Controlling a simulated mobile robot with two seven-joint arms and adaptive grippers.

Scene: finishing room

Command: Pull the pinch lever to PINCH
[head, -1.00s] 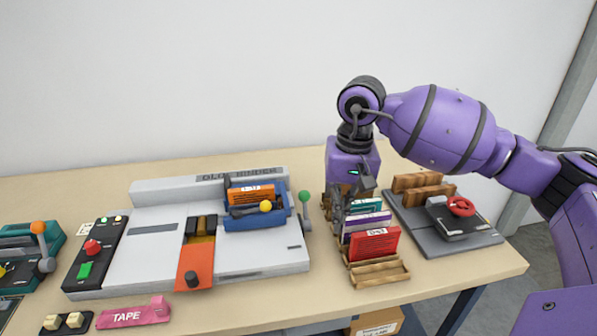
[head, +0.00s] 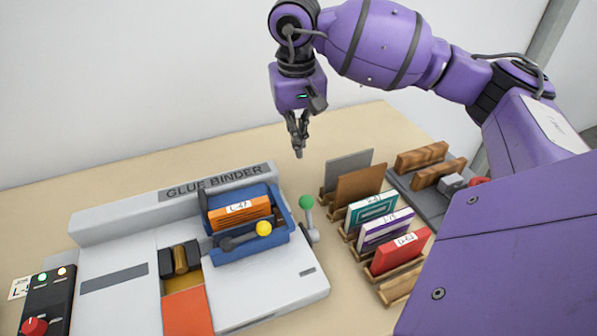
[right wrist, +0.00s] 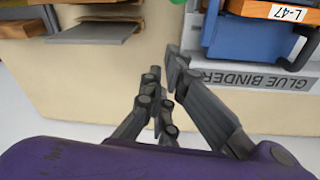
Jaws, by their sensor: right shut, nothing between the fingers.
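The glue binder (head: 120,232) is a grey machine on the table. A lever with a green knob (head: 306,203) stands nearly upright at its right side. A second lever with a yellow knob (head: 263,229) lies across the blue carriage (head: 283,237), which holds an orange book (head: 232,216) marked L-47. No PINCH label is readable, so I cannot tell which lever carries it. My right gripper (head: 298,152) is shut and empty, pointing down above the table behind the green knob. In the right wrist view its fingers (right wrist: 163,70) are close together beside the binder's back edge. My left gripper is out of view.
A row of wooden racks with several books, including a red one (head: 400,252), stands right of the green lever. A grey board (head: 408,182) with wooden blocks is beyond it. A dark button panel (head: 42,302) is at the left. The table behind the binder is clear.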

